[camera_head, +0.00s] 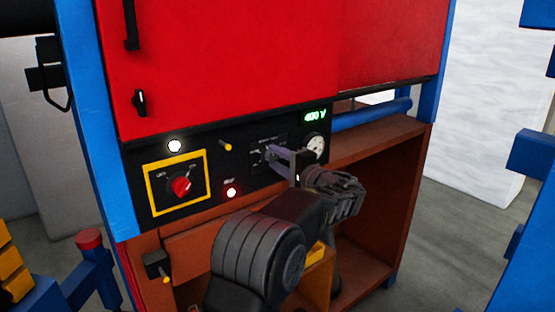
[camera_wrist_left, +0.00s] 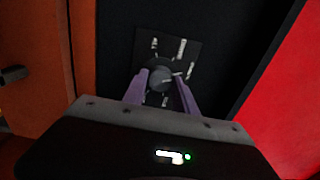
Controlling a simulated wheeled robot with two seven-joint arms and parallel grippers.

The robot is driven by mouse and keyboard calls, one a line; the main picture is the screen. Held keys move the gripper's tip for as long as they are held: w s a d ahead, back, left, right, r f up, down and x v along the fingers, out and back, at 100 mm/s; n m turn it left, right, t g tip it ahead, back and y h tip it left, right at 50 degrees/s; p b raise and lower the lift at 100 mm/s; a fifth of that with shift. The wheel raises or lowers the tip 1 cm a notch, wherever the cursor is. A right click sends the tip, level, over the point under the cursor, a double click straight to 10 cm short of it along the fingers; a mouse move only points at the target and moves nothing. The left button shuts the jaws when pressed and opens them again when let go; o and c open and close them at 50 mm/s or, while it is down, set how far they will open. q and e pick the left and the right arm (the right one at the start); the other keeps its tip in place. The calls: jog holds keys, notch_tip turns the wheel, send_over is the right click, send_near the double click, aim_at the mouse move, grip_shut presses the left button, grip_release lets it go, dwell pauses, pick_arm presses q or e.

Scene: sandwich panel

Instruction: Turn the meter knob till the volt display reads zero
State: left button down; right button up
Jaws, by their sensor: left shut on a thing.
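The volt display (camera_head: 315,116) glows green on the black panel and appears to read 400 V. My left gripper (camera_head: 271,153) reaches the panel below and left of the display, with its purple fingers at the meter knob. In the left wrist view, the fingers are shut on the dark round meter knob (camera_wrist_left: 160,76), one on each side. A square label plate (camera_wrist_left: 181,47) with white markings surrounds the knob. My right gripper is not in view.
A white round gauge (camera_head: 314,143) sits right of my left gripper. A red rotary switch (camera_head: 181,186) in a yellow frame and a lit white lamp (camera_head: 231,192) are to the left. A red cabinet door (camera_head: 230,60) is above; an open brown shelf (camera_head: 385,195) is below.

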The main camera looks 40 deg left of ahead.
pick_arm(q)
jog(key=shift+m, duration=0.3)
jog(key=m+p, duration=0.1)
jog(key=m, duration=0.3)
jog(key=shift+p, duration=0.35)
jog(key=m+p, duration=0.2)
jog(key=m, duration=0.2)
dwell(0.5)
jog(key=c, duration=1)
grip_release()
jog(key=b+v, duration=0.2)
jog(key=v, duration=0.5)
jog(key=shift+d, duration=0.4)
